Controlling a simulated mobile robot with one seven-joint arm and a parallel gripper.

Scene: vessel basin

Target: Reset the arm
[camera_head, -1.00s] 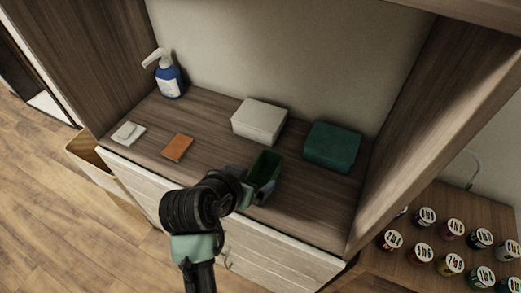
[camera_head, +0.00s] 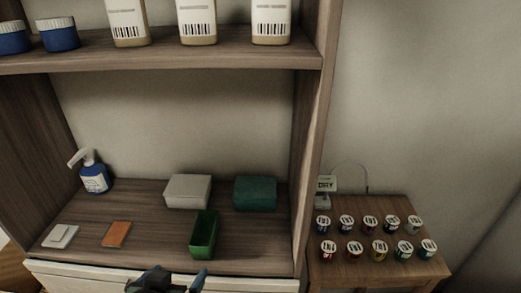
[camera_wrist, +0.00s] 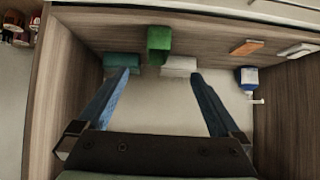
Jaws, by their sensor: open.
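My gripper (camera_head: 178,280) shows at the bottom edge of the head view, in front of the shelf unit's lower board. In the wrist view my gripper (camera_wrist: 160,85) has its two blue fingers wide apart with nothing between them. The green open container (camera_head: 204,235) stands near the board's front edge, apart from my gripper. It also shows in the wrist view (camera_wrist: 159,40), beyond the fingers. Most of my arm is out of the head view.
A white box (camera_head: 187,191), a dark green box (camera_head: 255,193), a blue pump bottle (camera_head: 94,178), an orange item (camera_head: 116,234) and a white item (camera_head: 60,236) are on the board. Bottles and jars fill the upper shelf (camera_head: 170,57). Several small cups stand on the side table (camera_head: 385,215).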

